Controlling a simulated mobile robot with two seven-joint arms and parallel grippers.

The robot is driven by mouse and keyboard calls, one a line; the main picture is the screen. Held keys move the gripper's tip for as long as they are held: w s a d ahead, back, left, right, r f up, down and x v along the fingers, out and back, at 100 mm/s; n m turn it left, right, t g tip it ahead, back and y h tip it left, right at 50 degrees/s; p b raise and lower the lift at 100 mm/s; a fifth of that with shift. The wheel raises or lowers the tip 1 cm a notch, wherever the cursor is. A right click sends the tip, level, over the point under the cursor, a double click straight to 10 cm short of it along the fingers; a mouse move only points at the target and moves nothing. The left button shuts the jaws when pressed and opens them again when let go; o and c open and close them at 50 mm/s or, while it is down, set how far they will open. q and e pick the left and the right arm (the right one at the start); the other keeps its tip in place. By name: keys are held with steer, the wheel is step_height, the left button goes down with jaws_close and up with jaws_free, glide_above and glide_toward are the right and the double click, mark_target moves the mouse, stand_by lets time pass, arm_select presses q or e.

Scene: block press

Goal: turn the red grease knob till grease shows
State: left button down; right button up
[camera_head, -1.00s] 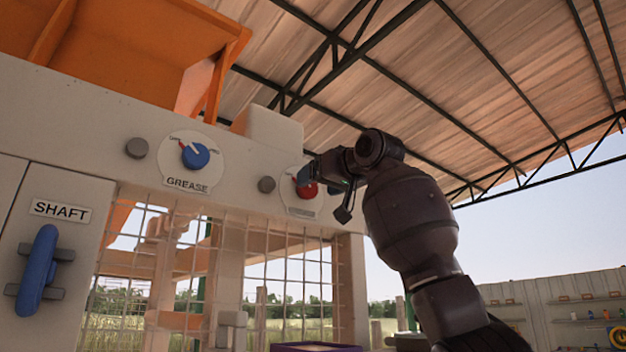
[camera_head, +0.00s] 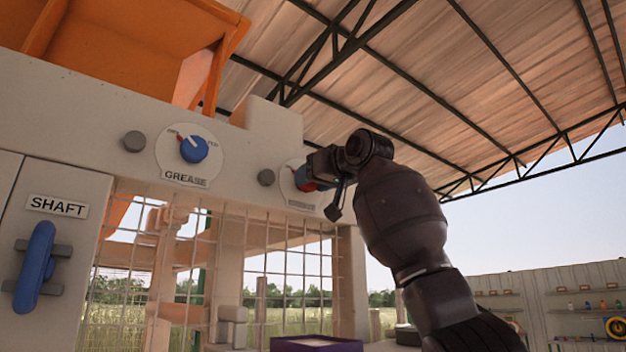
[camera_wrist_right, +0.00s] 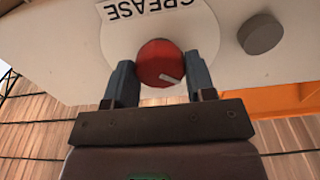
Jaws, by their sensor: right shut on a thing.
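The red grease knob (camera_wrist_right: 157,55) shows on its round white dial in the right wrist view, with its white pointer toward the lower right of that picture. My right gripper (camera_wrist_right: 160,70) has one blue-grey finger on each side of the knob and is shut on it. In the head view the red knob (camera_head: 312,187) is mostly hidden by my right gripper (camera_head: 304,180). The knob's GREASE label (camera_wrist_right: 152,7) is upside down in the wrist view. I see no grease in these frames. My left gripper is out of view.
A blue knob (camera_head: 194,150) on another GREASE dial sits to the left on the pale panel. Grey buttons (camera_head: 266,177) stand beside the dials. A blue SHAFT handle (camera_head: 35,266) is at far left. Wire mesh (camera_head: 285,270) hangs below the panel.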

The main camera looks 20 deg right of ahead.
steer(key=shift+m, duration=0.3)
arm_select(q)
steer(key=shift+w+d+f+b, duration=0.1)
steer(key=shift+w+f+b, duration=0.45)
steer(key=shift+b, duration=0.75)
arm_select(e)
steer(key=shift+m, duration=9.1)
steer(key=o, duration=0.9)
